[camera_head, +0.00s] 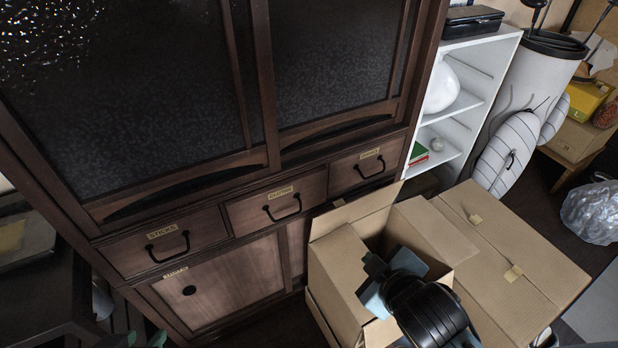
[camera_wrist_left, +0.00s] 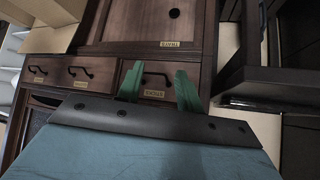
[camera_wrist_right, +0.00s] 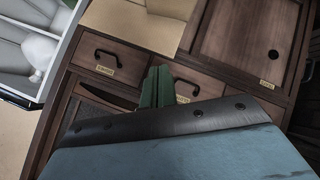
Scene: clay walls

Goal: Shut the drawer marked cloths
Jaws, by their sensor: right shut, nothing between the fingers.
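The dark wood cabinet has a row of three drawers with black pull handles. The left drawer (camera_head: 165,247) has a label that reads like "STICKS". The middle drawer (camera_head: 277,206) and right drawer (camera_head: 366,167) have labels too blurred to read surely, so I cannot tell which is marked cloths. All three fronts look about flush. My left gripper (camera_head: 138,341) is open and empty at the lower left; its wrist view shows the left drawer (camera_wrist_left: 157,76) between its fingers, beyond them. My right gripper (camera_head: 374,264) is shut and empty over the cardboard box; its wrist view shows the middle drawer (camera_wrist_right: 190,84).
An open cardboard box (camera_head: 335,257) stands before the cabinet's right part, with a closed box (camera_head: 510,240) beside it. A lower cabinet door (camera_head: 215,283) is below the drawers. White shelves (camera_head: 455,125) stand to the right. A dark table (camera_head: 45,290) is at left.

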